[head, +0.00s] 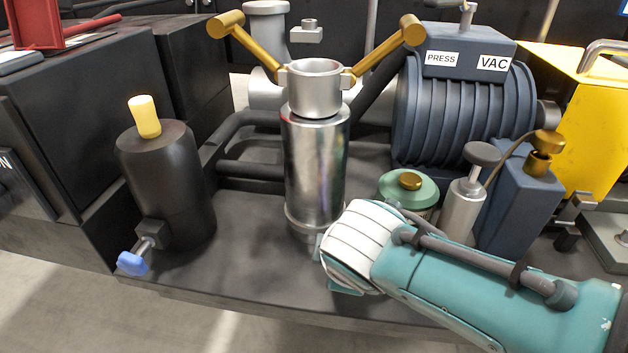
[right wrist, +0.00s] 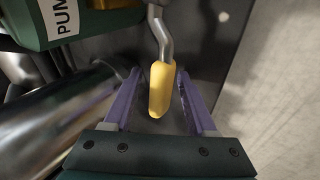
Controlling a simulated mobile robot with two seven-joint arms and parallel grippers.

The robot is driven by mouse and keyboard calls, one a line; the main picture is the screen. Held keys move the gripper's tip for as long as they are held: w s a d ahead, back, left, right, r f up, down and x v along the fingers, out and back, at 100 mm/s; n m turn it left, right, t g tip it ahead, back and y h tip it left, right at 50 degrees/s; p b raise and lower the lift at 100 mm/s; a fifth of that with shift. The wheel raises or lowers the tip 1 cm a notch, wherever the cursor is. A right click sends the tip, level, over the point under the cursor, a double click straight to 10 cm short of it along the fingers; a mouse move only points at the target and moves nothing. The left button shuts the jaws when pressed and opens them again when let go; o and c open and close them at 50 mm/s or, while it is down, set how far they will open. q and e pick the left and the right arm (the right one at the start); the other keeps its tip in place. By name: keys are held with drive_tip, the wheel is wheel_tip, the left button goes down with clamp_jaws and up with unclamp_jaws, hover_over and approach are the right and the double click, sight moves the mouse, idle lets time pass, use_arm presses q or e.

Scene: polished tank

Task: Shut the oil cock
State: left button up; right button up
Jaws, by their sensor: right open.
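In the right wrist view a yellow lever handle (right wrist: 161,90) hangs from a bent grey stem. My right gripper (right wrist: 158,76) is open, with one purple finger on each side of the handle. Gaps show between the handle and both fingers. In the head view my right arm and white wrist hide this handle and the gripper's fingers. The polished tank (head: 315,165) stands upright left of my wrist. A black cylinder (head: 165,185) at left has a side cock with a blue handle (head: 132,263). No label shows which cock carries oil. My left gripper is out of view.
A dark green box (right wrist: 85,20) with a partly cut-off label is close above in the right wrist view. A green-lidded can (head: 408,188), a silver cylinder (head: 463,208) and a blue can (head: 520,205) crowd behind my right arm. The shelf (head: 225,255) is clear between the black cylinder and tank.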

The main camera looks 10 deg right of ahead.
drive_tip(key=p+v, duration=0.8)
drive_tip(key=v, duration=0.1)
drive_tip(key=shift+s+r, duration=0.3)
drive_tip(key=shift+r, duration=0.05)
